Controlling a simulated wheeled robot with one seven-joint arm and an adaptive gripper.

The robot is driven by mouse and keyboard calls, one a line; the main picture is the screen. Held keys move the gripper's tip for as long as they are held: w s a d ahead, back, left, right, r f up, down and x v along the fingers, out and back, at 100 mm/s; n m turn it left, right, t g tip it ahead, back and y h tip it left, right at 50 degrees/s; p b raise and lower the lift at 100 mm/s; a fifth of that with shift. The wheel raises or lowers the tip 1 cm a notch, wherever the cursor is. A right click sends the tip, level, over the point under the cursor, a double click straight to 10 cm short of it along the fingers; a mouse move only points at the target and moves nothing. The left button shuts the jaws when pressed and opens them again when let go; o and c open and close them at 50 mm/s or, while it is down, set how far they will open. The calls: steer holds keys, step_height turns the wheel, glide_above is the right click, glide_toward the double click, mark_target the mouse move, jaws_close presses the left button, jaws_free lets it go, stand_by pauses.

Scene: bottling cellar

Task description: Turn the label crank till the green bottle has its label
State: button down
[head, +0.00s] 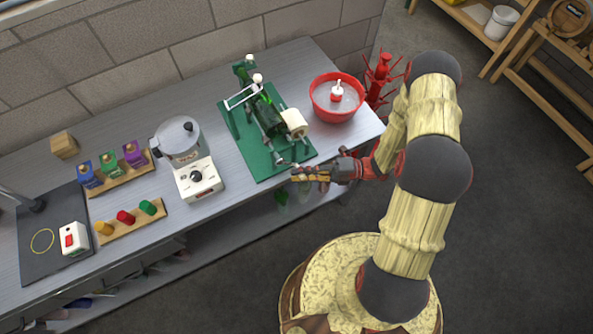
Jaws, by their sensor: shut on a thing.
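A green labelling machine (247,152) stands on the workbench. A dark green bottle (268,116) lies in it, and a cream label roll (294,122) sits at its right. Whether the bottle bears a label cannot be told at this size. My gripper (300,174) reaches in from the right to the front right corner of the machine's base. It is shut on the label crank (291,166), whose small metal end shows at the fingertips; the fingers hide most of the handle.
A red basin (337,98) and a red bottle tree (380,80) stand behind my arm.

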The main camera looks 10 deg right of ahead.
steer(key=shift+s+a+f+p, duration=0.3)
steer(key=shift+s+a+p, duration=0.05)
steer(key=shift+a, duration=0.75)
steer(key=shift+s+a+f+p, duration=0.3)
steer(key=shift+a+p, duration=0.05)
steer(key=shift+a, duration=0.7)
steer(key=shift+s+a+f+p, duration=0.3)
steer(key=shift+s+a+p, duration=0.05)
steer(key=shift+a, duration=0.95)
steer(key=shift+w+a+r+p, duration=0.1)
steer(key=shift+a+r+p, duration=0.25)
steer(key=shift+a+r, duration=0.2)
stand_by(0.5)
steer(key=c, duration=2.1)
jaws_free()
steer(key=shift+d, duration=0.1)
steer(key=o, duration=0.3)
steer(key=shift+s+f, duration=0.15)
steer(key=shift+s, duration=0.05)
steer(key=shift+o, duration=0.2)
